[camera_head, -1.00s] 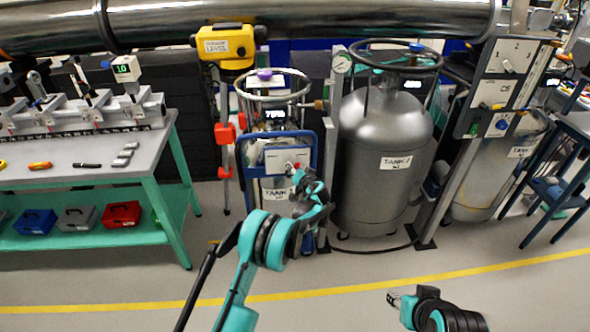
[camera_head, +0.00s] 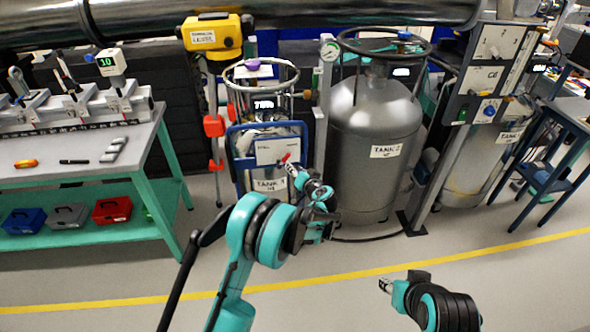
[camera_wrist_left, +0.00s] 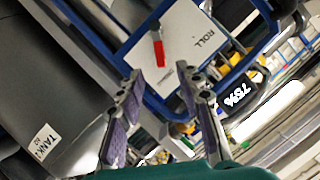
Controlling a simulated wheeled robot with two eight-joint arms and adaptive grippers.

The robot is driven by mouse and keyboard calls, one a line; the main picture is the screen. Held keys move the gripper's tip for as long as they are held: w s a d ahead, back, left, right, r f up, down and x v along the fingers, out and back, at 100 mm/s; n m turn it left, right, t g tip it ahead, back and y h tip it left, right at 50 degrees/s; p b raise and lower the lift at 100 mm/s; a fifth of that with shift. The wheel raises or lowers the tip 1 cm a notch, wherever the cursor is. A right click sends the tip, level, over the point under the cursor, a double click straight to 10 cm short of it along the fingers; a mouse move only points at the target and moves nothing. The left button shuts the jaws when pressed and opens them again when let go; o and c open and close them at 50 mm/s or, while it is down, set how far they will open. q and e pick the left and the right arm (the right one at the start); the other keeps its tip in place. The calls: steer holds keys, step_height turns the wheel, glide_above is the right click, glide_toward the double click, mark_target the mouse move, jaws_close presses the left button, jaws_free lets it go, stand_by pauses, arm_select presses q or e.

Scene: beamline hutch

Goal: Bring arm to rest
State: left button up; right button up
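My left gripper (camera_head: 292,168) is in front of the blue-framed white panel on the tank at centre. In the left wrist view the fingers of the left gripper (camera_wrist_left: 160,72) are spread with nothing between them. A red handle (camera_wrist_left: 159,53) on the white panel (camera_wrist_left: 185,25) lies beyond the fingertips, apart from them. The red handle also shows in the head view (camera_head: 286,157). My right gripper (camera_head: 385,286) is low on the right over the floor, away from objects; its fingers are too small to read.
The large grey tank (camera_head: 372,150) stands just right of my left gripper. A yellow instrument (camera_head: 213,38) on a stand is at upper left. The teal-legged workbench (camera_head: 150,150) fills the left. Grey floor (camera_head: 330,285) with a yellow line is open in front.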

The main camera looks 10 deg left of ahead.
arm_select(q)
steer(key=s+a+r+g+h, duration=0.1)
steer(key=s+a+r, duration=0.25)
steer(key=s, duration=0.35)
steer(key=s+a+r+n+g+h, duration=0.1)
steer(key=s+a+r, duration=0.1)
steer(key=s+r, duration=0.35)
steer(key=s+a+r+g+h, duration=0.1)
steer(key=s+a+r+g, duration=0.2)
steer(key=s, duration=0.4)
steer(key=s+d+f+h, duration=0.1)
steer(key=s+f+h, duration=0.1)
steer(key=s, duration=2.3)
steer(key=shift+s+d+f+h, duration=0.2)
steer(key=shift+d+h, duration=0.2)
steer(key=shift+h, duration=0.5)
steer(key=shift+c, duration=0.5)
